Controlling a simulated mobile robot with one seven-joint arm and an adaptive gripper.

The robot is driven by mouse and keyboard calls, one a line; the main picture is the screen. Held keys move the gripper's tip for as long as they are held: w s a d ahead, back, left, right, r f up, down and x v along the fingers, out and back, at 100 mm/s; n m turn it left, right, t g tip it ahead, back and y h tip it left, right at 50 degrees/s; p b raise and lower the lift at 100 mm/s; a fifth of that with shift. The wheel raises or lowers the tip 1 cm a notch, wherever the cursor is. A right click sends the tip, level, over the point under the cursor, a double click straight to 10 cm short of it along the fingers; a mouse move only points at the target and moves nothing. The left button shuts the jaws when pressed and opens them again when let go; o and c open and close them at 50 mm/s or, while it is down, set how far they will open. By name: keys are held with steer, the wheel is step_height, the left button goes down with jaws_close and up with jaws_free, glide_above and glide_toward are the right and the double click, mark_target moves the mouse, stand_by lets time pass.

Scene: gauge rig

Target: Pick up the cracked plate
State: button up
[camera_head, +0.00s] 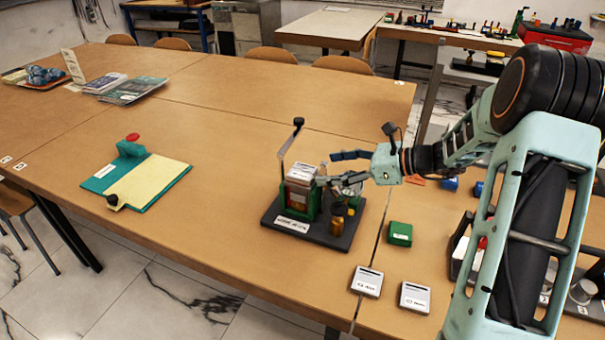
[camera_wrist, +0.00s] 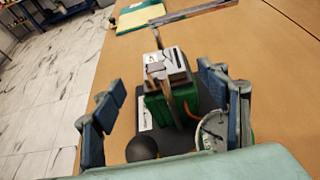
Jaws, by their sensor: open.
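The gauge rig stands on a dark base (camera_head: 275,222) with a white label, near the table's front edge. On its green block (camera_head: 313,205) sits a pale plate (camera_head: 302,171). In the wrist view the plate (camera_wrist: 175,58) shows dark crack-like lines, and a brownish upright part stands in front of it. My gripper (camera_head: 333,168) is open, just right of the block's top. In the wrist view my gripper (camera_wrist: 162,82) has its fingers spread either side of the block and plate, with nothing held. I cannot tell whether a finger touches the rig.
A lever (camera_head: 290,142) with a black knob rises from the rig. A dial gauge (camera_wrist: 212,131) and a brass part (camera_head: 337,222) are close by. A green box (camera_head: 400,233) and two grey cases (camera_head: 367,281) lie to the right. The table left of the rig is clear up to a teal board (camera_head: 102,183).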

mark_target(304, 171)
steer(key=x, duration=0.6)
steer(key=shift+w+f, duration=0.2)
steer(key=shift+f, duration=0.15)
steer(key=c, duration=1.4)
steer(key=shift+o, duration=0.2)
steer(key=shift+r, duration=0.15)
